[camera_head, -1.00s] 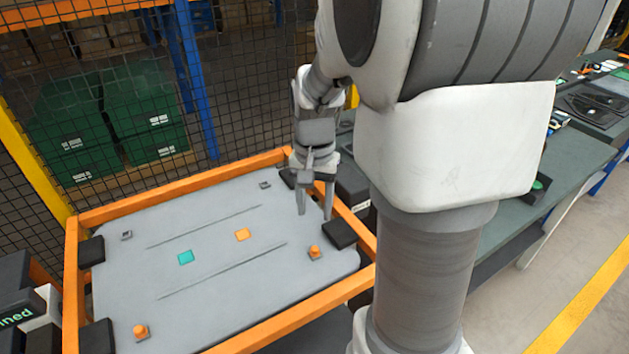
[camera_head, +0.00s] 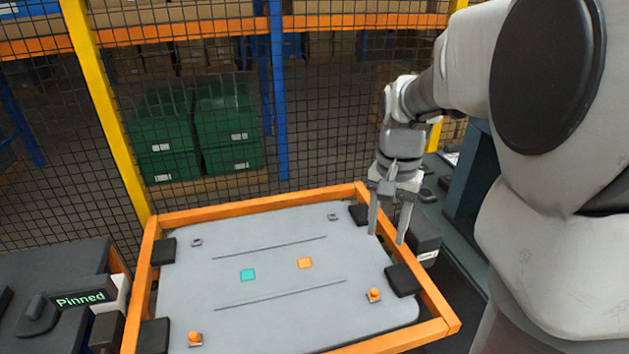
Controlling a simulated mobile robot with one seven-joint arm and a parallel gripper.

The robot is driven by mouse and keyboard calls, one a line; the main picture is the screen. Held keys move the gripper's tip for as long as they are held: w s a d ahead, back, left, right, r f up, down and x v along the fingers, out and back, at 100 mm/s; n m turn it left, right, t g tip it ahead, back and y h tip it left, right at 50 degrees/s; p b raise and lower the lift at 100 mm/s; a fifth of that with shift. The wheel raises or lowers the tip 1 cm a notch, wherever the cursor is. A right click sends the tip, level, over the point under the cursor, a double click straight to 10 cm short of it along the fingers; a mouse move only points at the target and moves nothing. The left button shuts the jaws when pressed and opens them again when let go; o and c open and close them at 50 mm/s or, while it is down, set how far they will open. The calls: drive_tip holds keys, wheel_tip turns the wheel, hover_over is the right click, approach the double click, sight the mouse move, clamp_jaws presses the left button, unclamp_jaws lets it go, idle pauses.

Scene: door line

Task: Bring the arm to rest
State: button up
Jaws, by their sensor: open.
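My gripper (camera_head: 387,222) hangs from my arm at the right, fingers pointing down and parted, with nothing between them. I cannot tell how far above the panel the fingertips are. The panel lies in an orange frame (camera_head: 262,203).
Black pads (camera_head: 403,280) sit at the frame's corners. A display (camera_head: 80,299) reading "Pinned" stands at the left. A mesh fence with a yellow post (camera_head: 100,110) rises behind the frame, with green crates (camera_head: 195,130) beyond. A dark bench (camera_head: 455,215) lies at the right.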

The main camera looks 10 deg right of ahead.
drive_tip(key=s+a+r+n+t, duration=0.5)
drive_tip(key=s+a+n, duration=0.3)
drive_tip(key=s+a, duration=0.2)
drive_tip(key=shift+s+a+r+n+t, duration=0.35)
drive_tip(key=shift+s+r, duration=0.2)
drive_tip(key=shift+s, duration=0.65)
drive_tip(key=shift+a, duration=0.1)
